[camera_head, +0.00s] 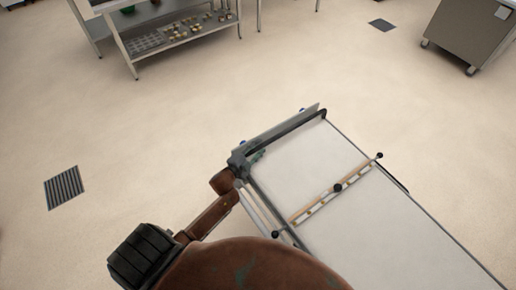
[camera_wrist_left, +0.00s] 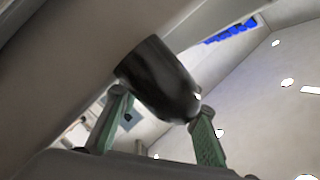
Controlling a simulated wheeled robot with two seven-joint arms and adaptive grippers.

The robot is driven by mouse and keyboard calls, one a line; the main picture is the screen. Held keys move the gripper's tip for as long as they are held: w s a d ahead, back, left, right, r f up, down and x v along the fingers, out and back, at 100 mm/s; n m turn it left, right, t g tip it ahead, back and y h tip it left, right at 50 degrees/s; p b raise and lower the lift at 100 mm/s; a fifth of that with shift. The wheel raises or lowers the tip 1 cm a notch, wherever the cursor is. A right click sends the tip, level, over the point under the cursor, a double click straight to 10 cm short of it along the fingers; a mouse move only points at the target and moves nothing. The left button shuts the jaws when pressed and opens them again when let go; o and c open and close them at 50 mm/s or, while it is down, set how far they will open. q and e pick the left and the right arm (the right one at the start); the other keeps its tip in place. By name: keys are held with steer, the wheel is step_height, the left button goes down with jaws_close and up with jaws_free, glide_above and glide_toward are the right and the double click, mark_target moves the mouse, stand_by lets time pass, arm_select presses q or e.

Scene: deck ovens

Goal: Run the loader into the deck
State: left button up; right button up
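The loader (camera_head: 310,165) is a long, pale belt in a metal frame, running from the centre to the lower right in the head view. A dark handle bar (camera_head: 295,124) crosses its far end. My left gripper (camera_head: 252,158) is at the left end of this bar. In the left wrist view its green fingertips (camera_wrist_left: 160,108) are apart, with a thick black rounded piece (camera_wrist_left: 160,80) between and just beyond them. Whether they press on it I cannot tell. My right gripper is out of view. No oven deck shows in the head view.
A wood-coloured crossbar (camera_head: 335,190) with dark knobs lies across the belt. A metal table with a loaded lower shelf (camera_head: 175,35) stands at the back left. A wheeled grey cabinet (camera_head: 468,35) is at the back right. Open floor surrounds the loader, with a drain grate (camera_head: 64,187) at left.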

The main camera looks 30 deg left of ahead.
arm_select(q)
jaws_close()
stand_by(0.5)
